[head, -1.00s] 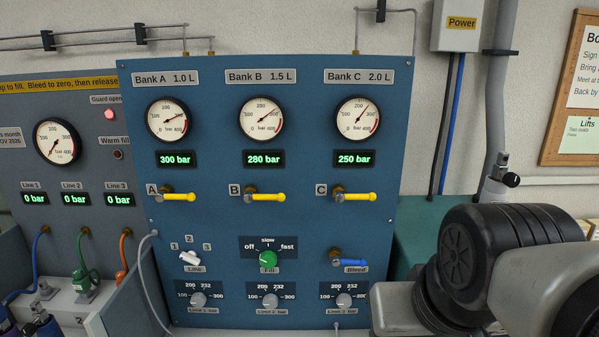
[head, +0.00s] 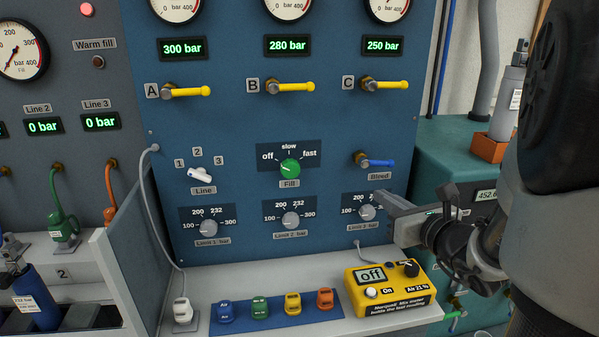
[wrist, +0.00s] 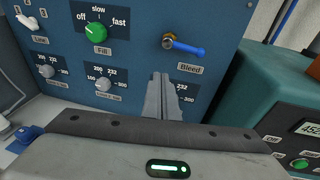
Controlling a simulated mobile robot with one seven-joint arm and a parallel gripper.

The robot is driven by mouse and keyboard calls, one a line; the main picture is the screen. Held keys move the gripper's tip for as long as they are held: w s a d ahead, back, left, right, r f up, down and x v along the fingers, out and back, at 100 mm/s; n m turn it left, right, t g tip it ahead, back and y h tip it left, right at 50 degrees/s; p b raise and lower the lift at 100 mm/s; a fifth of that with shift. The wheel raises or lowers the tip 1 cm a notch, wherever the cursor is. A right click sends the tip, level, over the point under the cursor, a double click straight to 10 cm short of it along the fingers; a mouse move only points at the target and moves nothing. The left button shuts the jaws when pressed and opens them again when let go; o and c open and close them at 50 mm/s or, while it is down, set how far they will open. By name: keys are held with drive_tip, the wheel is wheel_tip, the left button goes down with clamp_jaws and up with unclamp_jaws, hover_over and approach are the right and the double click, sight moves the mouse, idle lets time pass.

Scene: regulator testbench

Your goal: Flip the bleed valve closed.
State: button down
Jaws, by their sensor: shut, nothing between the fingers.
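The bleed valve (head: 378,162) has a blue lever on a brass stem, low on the right of the blue panel (head: 240,130). Its lever points right, roughly level, above the "Bleed" label. It also shows in the wrist view (wrist: 186,46), up and right of the fingertips. My gripper (head: 380,198) is shut and empty, below the lever and in front of the Limit 3 dial (head: 366,213), which it partly covers. In the wrist view my gripper (wrist: 160,80) shows its two fingers together. The fingers look apart from the lever.
The yellow meter (head: 388,288) stands on the ledge below my gripper, beside several coloured blocks on a blue mat (head: 280,318). The green Fill knob (head: 290,168) is left of the valve. A teal cabinet (head: 450,150) stands to the right. Yellow levers are above.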

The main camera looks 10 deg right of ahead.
sight(379, 163)
drive_tip(key=w+d+f+m, duration=0.1)
drive_tip(key=w, duration=0.2)
drive_tip(key=w+d+f+h, duration=0.1)
drive_tip(key=w, duration=0.3)
drive_tip(key=w+d+f+m+h+b, duration=0.1)
drive_tip(key=w, duration=0.2)
drive_tip(key=shift+w+d+f+m, duration=0.1)
drive_tip(key=shift+w+f+m, duration=0.1)
drive_tip(key=shift+m, duration=0.1)
drive_tip(key=r, duration=0.2)
drive_tip(key=s+r, duration=0.1)
drive_tip(key=r, duration=0.1)
drive_tip(key=shift+d+p, duration=0.2)
drive_tip(key=shift+p, duration=0.1)
